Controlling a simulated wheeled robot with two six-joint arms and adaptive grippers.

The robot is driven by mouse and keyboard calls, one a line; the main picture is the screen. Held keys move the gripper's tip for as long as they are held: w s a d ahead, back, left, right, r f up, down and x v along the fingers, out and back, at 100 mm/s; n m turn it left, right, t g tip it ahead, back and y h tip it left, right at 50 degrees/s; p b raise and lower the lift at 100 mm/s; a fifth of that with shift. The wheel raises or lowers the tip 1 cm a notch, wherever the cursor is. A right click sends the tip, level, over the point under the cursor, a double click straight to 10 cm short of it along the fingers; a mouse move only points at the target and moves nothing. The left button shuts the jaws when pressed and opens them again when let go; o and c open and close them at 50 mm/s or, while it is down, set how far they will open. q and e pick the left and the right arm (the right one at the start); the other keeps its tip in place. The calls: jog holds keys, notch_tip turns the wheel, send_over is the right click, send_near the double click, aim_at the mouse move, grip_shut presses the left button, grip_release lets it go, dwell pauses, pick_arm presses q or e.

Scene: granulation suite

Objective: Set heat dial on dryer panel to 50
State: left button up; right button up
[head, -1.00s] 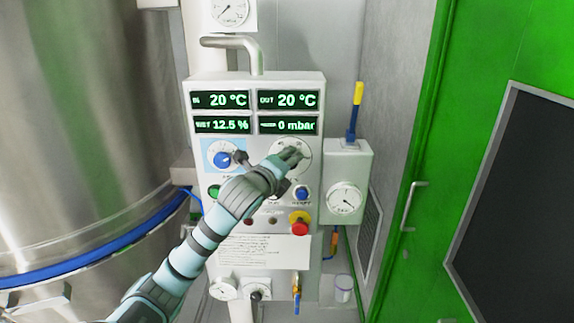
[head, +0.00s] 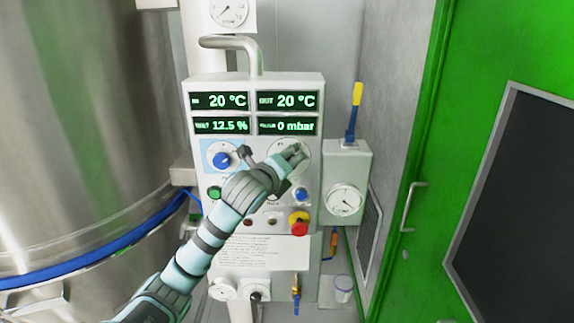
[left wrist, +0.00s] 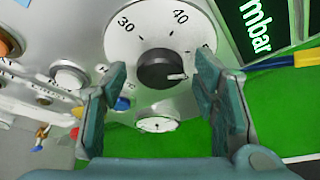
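The heat dial (head: 277,147) is the white round scale at the right of the dryer panel (head: 204,88), mostly covered by my left gripper (head: 295,152) in the head view. The left wrist view shows its white scale plate (left wrist: 124,48) with 30 and 40 readable, and a black knob (left wrist: 157,69) whose white pointer points right in that picture, past the 40 mark. My left gripper (left wrist: 160,66) is open there, one finger on each side of the knob, with gaps visible. Contact is not visible. My right gripper is not in view.
A smaller dial with a blue knob (head: 222,160) sits left of the heat dial. Below are a blue button (head: 301,195) and a red emergency button (head: 299,228). Displays (head: 288,101) are above. A gauge box (head: 346,165) stands right; a steel vessel (head: 80,130) is left.

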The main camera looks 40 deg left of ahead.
pick_arm(q)
jog(key=v, duration=0.7)
jog(key=shift+s, duration=0.25)
jog(key=shift+w+d, duration=0.1)
jog(key=shift+w, duration=0.05)
